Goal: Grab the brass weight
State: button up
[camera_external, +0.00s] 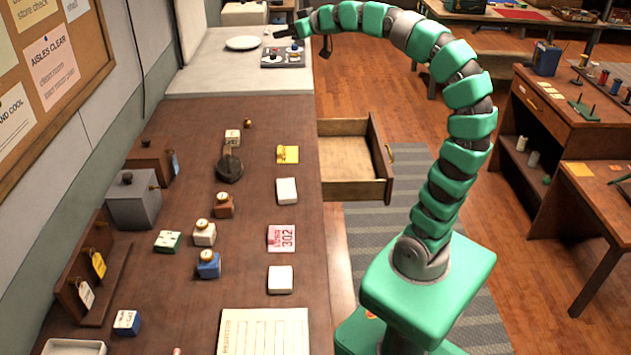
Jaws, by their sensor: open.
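A small round brass-coloured piece (248,123), which looks like the brass weight, stands on the brown counter (180,115) near its far end. It is just behind a small white block (232,137) and a dark rounded object (230,168). My gripper (284,33) is far beyond it, over the white counter at the back, above a small panel with knobs (283,57). The gripper is open and small in view, with nothing visible in it. It is well apart from the brass piece.
An open, empty wooden drawer (350,155) juts out from the counter's right side. A white plate (243,43) lies at the back.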

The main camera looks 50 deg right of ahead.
jog(key=w+d+f+n+g+y+b, duration=0.1)
jog(key=w+f, duration=0.4)
jog(key=f, duration=0.3)
jog(key=w+d+f+n+g+y+b, duration=0.1)
jog(key=w+d+f, duration=0.1)
jog(key=w+f, duration=0.45)
jog(key=y+b, duration=0.1)
jog(key=b, duration=0.2)
send_near(250, 123)
jog(key=shift+n, duration=0.3)
jog(key=w, duration=0.3)
jog(key=w+a+b, duration=0.1)
jog(key=shift+w+a+f, duration=0.15)
jog(key=shift+w+f, duration=0.15)
jog(key=x, duration=0.3)
jog(key=shift+w+f, duration=0.15)
jog(key=shift+f, duration=0.3)
jog(key=shift+w+a+f, duration=0.25)
jog(key=shift+w+a, duration=0.1)
jog(key=shift+w, duration=0.2)
jog(key=c, duration=1.1)
